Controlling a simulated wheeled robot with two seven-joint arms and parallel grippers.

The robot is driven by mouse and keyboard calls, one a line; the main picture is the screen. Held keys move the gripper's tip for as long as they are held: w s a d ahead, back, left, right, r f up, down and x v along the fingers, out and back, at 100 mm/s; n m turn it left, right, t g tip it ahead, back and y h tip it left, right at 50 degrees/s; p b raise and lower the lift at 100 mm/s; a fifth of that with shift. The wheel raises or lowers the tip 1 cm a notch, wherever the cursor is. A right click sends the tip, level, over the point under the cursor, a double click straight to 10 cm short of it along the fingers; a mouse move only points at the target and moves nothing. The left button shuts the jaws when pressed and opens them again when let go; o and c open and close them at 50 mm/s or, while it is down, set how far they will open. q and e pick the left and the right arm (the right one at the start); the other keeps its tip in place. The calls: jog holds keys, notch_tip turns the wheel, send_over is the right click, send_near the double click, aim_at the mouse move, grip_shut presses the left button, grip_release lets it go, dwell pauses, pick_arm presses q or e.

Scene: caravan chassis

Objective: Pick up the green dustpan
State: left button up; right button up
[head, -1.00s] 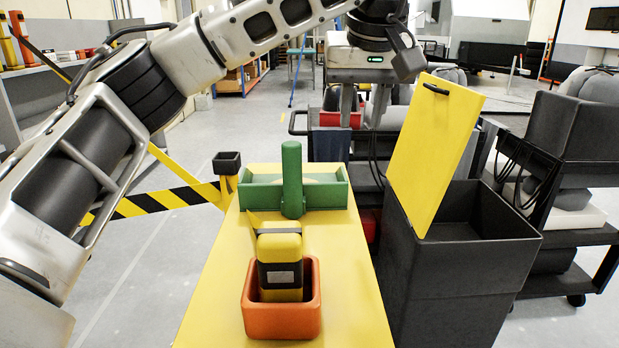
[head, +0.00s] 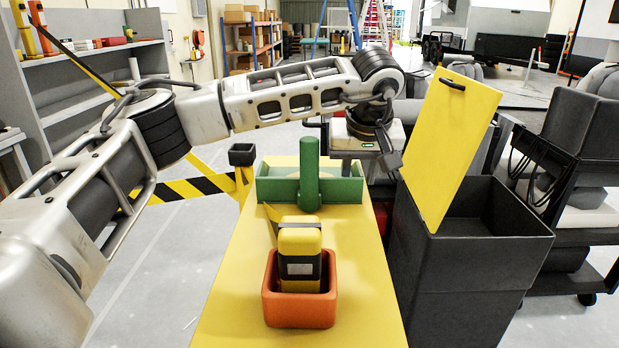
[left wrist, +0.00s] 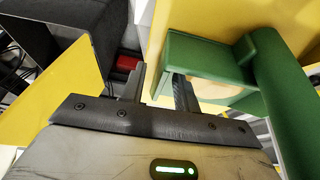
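The green dustpan (head: 283,191) lies at the far end of the yellow tabletop (head: 240,300), its thick round handle (head: 309,170) standing upright toward me. My left gripper (left wrist: 158,85) is at the dustpan's right end in the head view, low beside its rim. In the left wrist view the two dark fingers are apart, and the side wall of the dustpan (left wrist: 165,55) shows between and beyond them. The right-hand finger overlaps the pan's inside. I cannot tell whether either finger touches it. My right gripper is in no view.
An orange bin (head: 300,308) holding a yellow and black object (head: 300,245) stands nearer on the tabletop. A black bin (head: 478,260) with a raised yellow lid (head: 450,145) stands close on the right. A black-and-yellow striped barrier (head: 180,190) is at left.

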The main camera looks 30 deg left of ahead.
pick_arm(q)
jog(key=shift+f, duration=0.1)
jog(key=shift+c, duration=0.3)
grip_shut()
